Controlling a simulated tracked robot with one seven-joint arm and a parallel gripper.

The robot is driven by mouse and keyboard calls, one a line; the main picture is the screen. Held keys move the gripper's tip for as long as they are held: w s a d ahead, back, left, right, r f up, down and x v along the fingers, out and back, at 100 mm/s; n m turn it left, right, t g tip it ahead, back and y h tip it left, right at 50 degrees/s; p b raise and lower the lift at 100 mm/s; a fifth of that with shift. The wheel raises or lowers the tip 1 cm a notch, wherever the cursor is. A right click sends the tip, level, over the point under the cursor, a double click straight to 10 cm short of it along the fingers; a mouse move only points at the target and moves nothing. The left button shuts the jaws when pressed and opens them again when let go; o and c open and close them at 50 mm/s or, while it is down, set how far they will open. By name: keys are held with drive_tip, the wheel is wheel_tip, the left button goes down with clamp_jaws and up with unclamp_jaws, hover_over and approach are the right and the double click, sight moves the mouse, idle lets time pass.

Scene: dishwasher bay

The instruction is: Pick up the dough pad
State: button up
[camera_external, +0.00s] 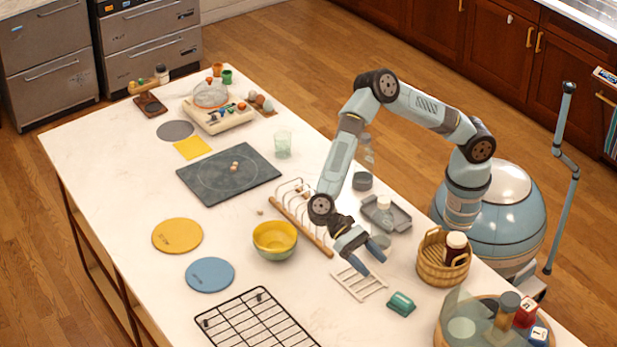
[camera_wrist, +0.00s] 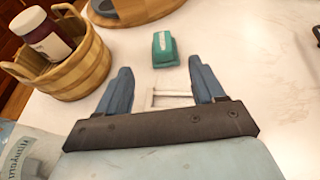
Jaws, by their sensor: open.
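A dark grey rectangular pad (camera_external: 208,188) with a faint circle on it lies flat near the middle of the counter; it looks like the dough pad, though I cannot be sure. Several small brown balls rest on it. Yellow (camera_external: 178,236) and blue (camera_external: 210,275) round pads lie nearer the camera. My gripper (camera_external: 368,263) is open and empty, above a small white slatted rack (camera_external: 360,283), well to the right of the grey pad. In the wrist view my gripper (camera_wrist: 160,66) has its fingers spread over that rack. The grey pad is out of the wrist view.
A teal block-like object (camera_external: 401,304) lies beyond the rack; it also shows in the wrist view (camera_wrist: 165,48). A wicker basket (camera_external: 443,262) holds a jar. A yellow bowl (camera_external: 274,240) and a wire dish rack (camera_external: 296,200) stand between gripper and pad. A glass (camera_external: 283,144) stands beside the pad.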

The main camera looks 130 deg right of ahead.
sight(400, 298)
wheel_tip(400, 298, down, 2)
drive_tip(key=shift+a+f, duration=0.1)
drive_tip(key=shift+a, duration=0.05)
drive_tip(key=x, duration=0.8)
drive_tip(key=shift+r+x, duration=0.15)
drive_tip(key=shift+x, duration=1.25)
drive_tip(key=shift+r+x, duration=0.2)
drive_tip(key=shift+x, duration=1.2)
drive_tip(key=shift+w+a, duration=0.1)
drive_tip(key=shift+w, duration=0.05)
drive_tip(key=c, duration=0.8)
drive_tip(key=shift+o, duration=0.2)
